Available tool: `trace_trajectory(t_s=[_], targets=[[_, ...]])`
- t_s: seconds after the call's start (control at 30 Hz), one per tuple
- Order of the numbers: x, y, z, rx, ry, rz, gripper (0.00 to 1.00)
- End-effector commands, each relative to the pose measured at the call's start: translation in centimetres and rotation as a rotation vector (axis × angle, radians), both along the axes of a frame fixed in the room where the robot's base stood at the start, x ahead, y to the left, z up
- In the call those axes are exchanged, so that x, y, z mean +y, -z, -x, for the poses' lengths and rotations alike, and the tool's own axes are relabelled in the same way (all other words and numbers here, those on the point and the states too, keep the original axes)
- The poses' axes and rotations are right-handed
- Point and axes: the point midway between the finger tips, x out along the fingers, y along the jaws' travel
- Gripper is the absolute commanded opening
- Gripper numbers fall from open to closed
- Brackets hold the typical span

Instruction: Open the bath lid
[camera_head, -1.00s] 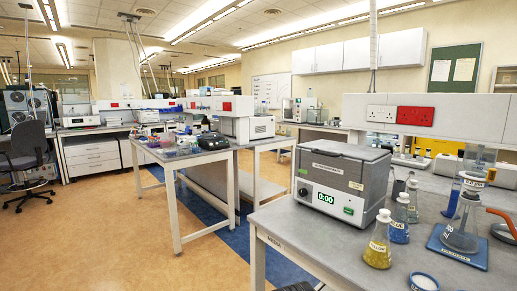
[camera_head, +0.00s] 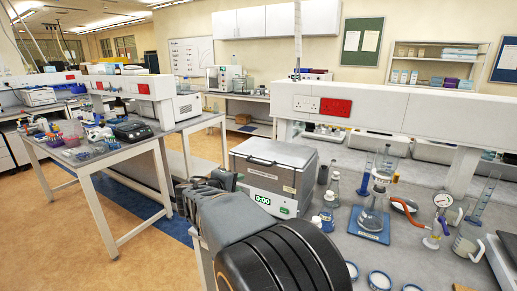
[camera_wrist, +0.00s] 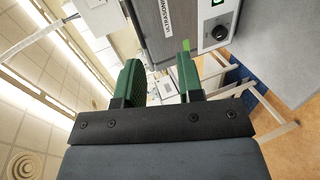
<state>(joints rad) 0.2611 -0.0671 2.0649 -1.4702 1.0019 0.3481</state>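The bath is a grey box (camera_head: 268,184) on the bench, with a front panel, knob and green display reading 0:00. Its flat grey lid (camera_head: 275,152) is shut. In the wrist view the bath (camera_wrist: 176,22) appears turned sideways at the top, with its knob at the right. My gripper (camera_head: 226,180) is in front of the bath's left front side in the head view; its fingertips are hard to make out there. In the wrist view my gripper (camera_wrist: 158,62) has its two green fingers apart, with nothing between them. My arm hides the bath's lower front.
Glass bottles (camera_head: 334,184) stand close to the bath's right side. A stand on a blue base (camera_head: 370,222), a gauge (camera_head: 442,200) and white dishes (camera_head: 379,280) fill the bench to the right. A side table (camera_head: 92,160) with clutter is at left. Open floor lies between.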

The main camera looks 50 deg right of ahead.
Motion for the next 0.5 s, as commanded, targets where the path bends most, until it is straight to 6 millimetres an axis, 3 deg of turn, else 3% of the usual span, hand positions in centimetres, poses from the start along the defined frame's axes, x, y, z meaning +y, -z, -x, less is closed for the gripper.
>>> trace_trajectory(t_s=[0.03,0.17,0.5], targets=[[-0.5,-1.4,-0.4,0.004,-0.003,0.033,0.35],[-1.8,-2.6,-1.1,0.008,-0.011,0.088,0.35],[-7.5,-1.6,-2.4,0.012,-0.010,0.099,0.35]])
